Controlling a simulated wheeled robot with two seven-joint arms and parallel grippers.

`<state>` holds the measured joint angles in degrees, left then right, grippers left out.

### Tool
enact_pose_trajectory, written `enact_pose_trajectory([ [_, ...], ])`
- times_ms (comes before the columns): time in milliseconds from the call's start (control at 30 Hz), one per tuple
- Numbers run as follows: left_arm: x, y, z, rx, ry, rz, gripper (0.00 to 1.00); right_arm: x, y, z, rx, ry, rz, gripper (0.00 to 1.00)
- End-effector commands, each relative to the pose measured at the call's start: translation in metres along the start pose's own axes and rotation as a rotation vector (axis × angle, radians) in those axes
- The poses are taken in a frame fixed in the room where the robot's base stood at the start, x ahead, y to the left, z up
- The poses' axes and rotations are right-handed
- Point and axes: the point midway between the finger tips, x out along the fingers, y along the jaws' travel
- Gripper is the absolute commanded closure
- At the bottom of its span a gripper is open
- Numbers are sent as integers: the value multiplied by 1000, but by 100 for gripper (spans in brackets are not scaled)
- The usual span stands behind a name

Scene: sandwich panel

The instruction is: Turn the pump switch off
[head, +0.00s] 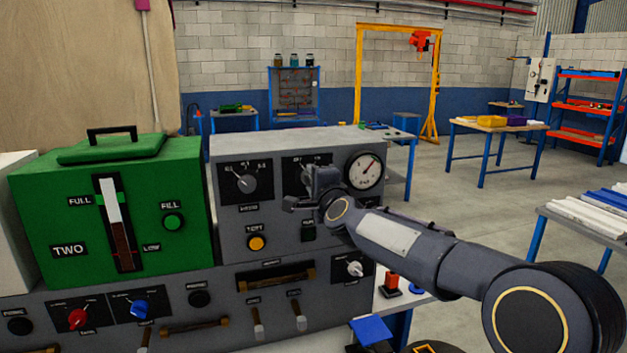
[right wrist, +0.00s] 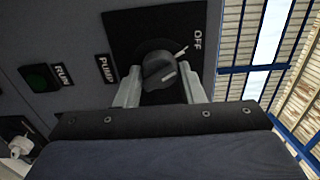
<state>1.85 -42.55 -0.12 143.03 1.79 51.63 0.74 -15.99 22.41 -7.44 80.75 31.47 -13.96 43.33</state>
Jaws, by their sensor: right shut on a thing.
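The pump switch is a dark rotary knob (right wrist: 158,70) on a black plate (right wrist: 125,30) in the right wrist view. OFF is printed on the plate, and a PUMP label sits beside it. A light pointer mark shows near the knob's edge; its exact setting is hard to tell. My right gripper (right wrist: 160,88) has its two pale fingers on either side of the knob, shut on it. In the head view my right gripper (head: 314,192) is at the grey panel and hides most of this knob; part of its black plate (head: 296,172) shows. My left gripper is not in view.
A round gauge (head: 364,169) is just right of the switch. A green box (head: 50,210) stands at the left. Levers and knobs line the lower panel.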

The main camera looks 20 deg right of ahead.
Motion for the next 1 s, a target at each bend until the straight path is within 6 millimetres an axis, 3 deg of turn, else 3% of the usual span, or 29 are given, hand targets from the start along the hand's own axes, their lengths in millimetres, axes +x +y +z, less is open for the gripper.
enact_pose_trajectory([
  [567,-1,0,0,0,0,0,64,0,0,1,-37,-2,1,87],
  [600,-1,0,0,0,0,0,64,0,0,1,-37,-2,1,62],
  [733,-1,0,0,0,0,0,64,0,0,1,-36,-2,1,45],
  [1000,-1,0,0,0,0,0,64,0,0,0,-35,-1,0,43],
])
